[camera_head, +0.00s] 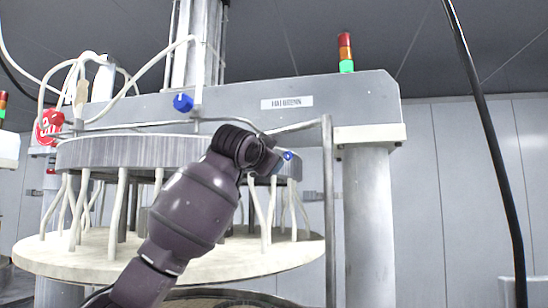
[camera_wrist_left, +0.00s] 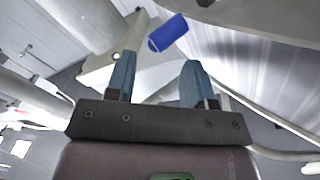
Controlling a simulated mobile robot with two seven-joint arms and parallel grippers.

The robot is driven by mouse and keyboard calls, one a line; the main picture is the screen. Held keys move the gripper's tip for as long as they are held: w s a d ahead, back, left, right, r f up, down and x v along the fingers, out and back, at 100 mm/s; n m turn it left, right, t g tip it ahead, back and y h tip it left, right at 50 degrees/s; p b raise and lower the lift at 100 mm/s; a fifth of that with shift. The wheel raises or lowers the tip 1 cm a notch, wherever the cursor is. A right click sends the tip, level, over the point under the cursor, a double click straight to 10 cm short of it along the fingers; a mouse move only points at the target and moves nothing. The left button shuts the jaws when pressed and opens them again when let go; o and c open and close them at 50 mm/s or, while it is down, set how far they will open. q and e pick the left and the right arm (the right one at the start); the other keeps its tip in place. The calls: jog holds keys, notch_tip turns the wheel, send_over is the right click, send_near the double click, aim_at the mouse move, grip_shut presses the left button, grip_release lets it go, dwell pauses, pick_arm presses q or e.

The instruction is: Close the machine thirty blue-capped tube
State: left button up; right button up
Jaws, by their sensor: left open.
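A blue cap (camera_head: 183,103) sits at the front of the machine's grey beam, beside a pale tube (camera_head: 198,75). In the left wrist view a blue cylindrical cap (camera_wrist_left: 168,32) shows beyond my fingertips, nearer the top of the picture and not between the fingers. My left gripper (camera_wrist_left: 160,72) is open and empty, its two blue-grey fingers spread apart. In the head view my left arm rises from the lower left in front of the machine. Its wrist mostly hides the gripper there, to the right of and below the blue cap. My right gripper is not in view.
The machine's beam (camera_head: 240,100) spans above a round grey plate (camera_head: 130,152) and a pale platen (camera_head: 230,262). Several pale hoses hang between them. A red knob (camera_head: 50,127) is at the left. A thin upright pipe (camera_head: 329,220) and a thick column (camera_head: 368,225) stand to the right.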

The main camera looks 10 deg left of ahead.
pick_arm(q)
jog(key=shift+w+d+p, duration=0.15)
jog(key=shift+w+p, duration=0.15)
jog(key=shift+w, duration=0.75)
jog(key=shift+w+d+p, duration=0.15)
jog(key=shift+w+p, duration=0.15)
jog(key=shift+w, duration=0.7)
jog(key=shift+f, duration=0.1)
grip_shut()
